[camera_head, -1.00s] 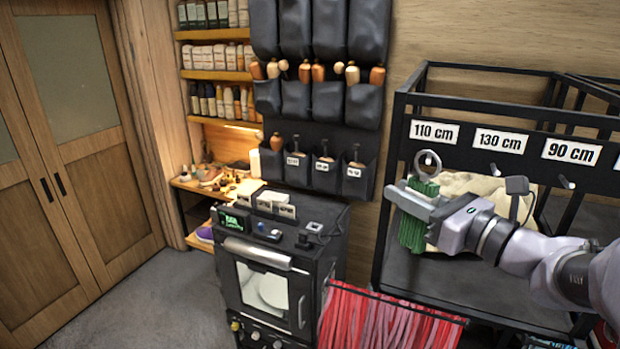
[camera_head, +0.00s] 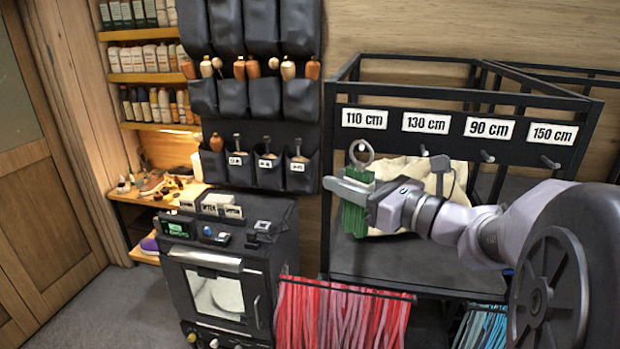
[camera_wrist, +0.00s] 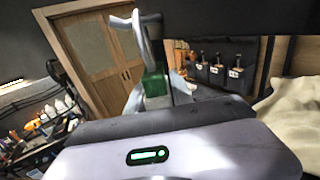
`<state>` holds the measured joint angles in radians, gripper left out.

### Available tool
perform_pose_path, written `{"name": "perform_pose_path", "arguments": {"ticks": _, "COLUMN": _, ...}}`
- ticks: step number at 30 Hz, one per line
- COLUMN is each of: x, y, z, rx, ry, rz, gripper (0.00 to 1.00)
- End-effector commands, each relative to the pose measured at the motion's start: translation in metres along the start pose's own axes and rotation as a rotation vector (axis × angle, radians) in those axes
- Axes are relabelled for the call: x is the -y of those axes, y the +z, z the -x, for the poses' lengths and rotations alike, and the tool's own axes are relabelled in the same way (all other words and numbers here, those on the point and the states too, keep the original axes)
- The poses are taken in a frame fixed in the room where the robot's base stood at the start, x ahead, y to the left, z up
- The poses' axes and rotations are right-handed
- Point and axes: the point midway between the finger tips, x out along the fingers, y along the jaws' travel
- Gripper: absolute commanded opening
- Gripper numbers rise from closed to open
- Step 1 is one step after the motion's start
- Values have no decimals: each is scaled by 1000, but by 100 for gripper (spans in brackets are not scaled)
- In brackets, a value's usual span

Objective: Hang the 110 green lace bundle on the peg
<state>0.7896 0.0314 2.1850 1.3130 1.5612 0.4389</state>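The green lace bundle (camera_head: 353,219) hangs upright in my gripper (camera_head: 350,190), which is shut on it. A pale ring (camera_head: 360,148) stands at the bundle's top, just below the 110 cm label (camera_head: 364,118). The peg under that label is not clearly visible; the ring and gripper cover that area. Whether the ring is around the peg or in front of it, I cannot tell. The bundle also shows in the wrist view (camera_wrist: 155,84), between the fingers.
Pegs show under the 130 cm (camera_head: 423,151), 90 cm (camera_head: 487,156) and 150 cm (camera_head: 549,162) labels on the black rack. A cream cloth bag (camera_head: 445,180) lies behind the gripper. Red laces (camera_head: 340,315) hang below. A black machine (camera_head: 222,275) stands at left.

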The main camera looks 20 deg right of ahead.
Motion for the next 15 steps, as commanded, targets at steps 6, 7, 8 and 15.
{"name": "perform_pose_path", "arguments": {"ticks": 6, "x": 0, "y": 0, "z": 0, "rx": 0, "ry": 0, "rz": 0, "gripper": 48}}
{"name": "perform_pose_path", "arguments": {"ticks": 7, "x": 0, "y": 0, "z": 0, "rx": 0, "ry": 0, "rz": 0, "gripper": 48}}
{"name": "perform_pose_path", "arguments": {"ticks": 8, "x": 0, "y": 0, "z": 0, "rx": 0, "ry": 0, "rz": 0, "gripper": 48}}
{"name": "perform_pose_path", "arguments": {"ticks": 15, "x": 1, "y": -1, "z": 15, "rx": 1, "ry": -4, "rz": 2, "gripper": 48}}
